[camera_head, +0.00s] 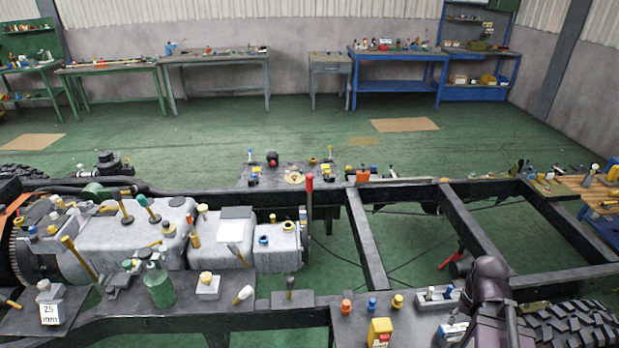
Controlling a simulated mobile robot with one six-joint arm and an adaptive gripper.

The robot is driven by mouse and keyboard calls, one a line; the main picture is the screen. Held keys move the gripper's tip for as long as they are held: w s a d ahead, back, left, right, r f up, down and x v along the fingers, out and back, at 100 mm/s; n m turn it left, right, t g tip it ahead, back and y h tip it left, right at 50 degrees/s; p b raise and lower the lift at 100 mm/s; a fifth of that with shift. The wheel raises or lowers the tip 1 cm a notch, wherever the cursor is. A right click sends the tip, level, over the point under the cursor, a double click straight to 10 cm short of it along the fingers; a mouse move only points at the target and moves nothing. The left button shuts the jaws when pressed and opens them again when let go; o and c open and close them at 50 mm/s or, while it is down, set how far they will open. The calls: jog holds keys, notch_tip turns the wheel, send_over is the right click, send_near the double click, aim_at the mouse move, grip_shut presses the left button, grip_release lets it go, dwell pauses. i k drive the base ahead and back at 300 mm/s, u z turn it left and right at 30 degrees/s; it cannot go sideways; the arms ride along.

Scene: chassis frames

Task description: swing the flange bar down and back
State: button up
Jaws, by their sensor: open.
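An upright dark bar with a red grip on top (309,186) stands at the right end of the grey gearbox (277,246); it looks like the flange bar. Its lower end runs down beside the gearbox's end face, where the flange itself is hard to make out. My arm (489,280) rises at the lower right, well to the right of the bar and apart from it. My gripper's fingers do not show in this view.
The dark chassis frame (367,240) spans the view, with open gaps right of the bar. Small tools and bottles crowd the gearbox and near ledge, including a green bottle (159,285) and a yellow container (380,332). A tyre (575,325) lies at the lower right.

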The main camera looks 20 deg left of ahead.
aim_at(304, 235)
jog(key=u, duration=0.3)
jog(key=i, duration=1.05)
jog(key=u, duration=0.55)
